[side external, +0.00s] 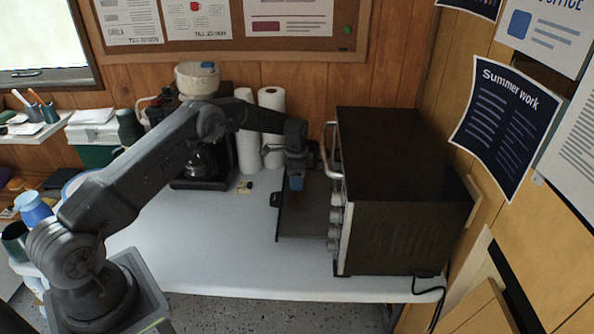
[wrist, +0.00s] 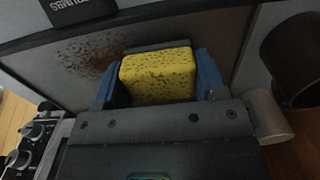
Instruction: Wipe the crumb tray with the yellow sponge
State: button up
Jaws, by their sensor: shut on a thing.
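The yellow sponge (wrist: 158,77) is held between the two blue fingers of my gripper (wrist: 160,82) in the wrist view. The crumb tray (side external: 312,220) is a dark flat tray pulled out at the front of the toaster oven, and it also shows in the wrist view (wrist: 220,32). A brown speckled patch of crumbs (wrist: 90,55) lies on the tray beside the sponge. In the side view my gripper (side external: 296,184) points down over the tray, and the sponge is hard to make out there. I cannot tell whether the sponge touches the tray.
The dark toaster oven (side external: 400,190) with knobs and a handle stands right of the tray. Paper towel rolls (side external: 271,120) and a coffee maker (side external: 200,150) stand behind. The white table (side external: 200,245) is clear at the front left of the tray.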

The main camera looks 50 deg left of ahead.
aim_at(296, 213)
jog(key=shift+f, duration=0.7)
jog(key=shift+s+d, duration=4.3)
jog(key=shift+w+a, duration=4.3)
jog(key=shift+w+d, duration=0.15)
jog(key=shift+s+d, duration=4.2)
jog(key=shift+w+a, duration=4.15)
jog(key=shift+a, duration=0.05)
jog(key=shift+r, duration=4.05)
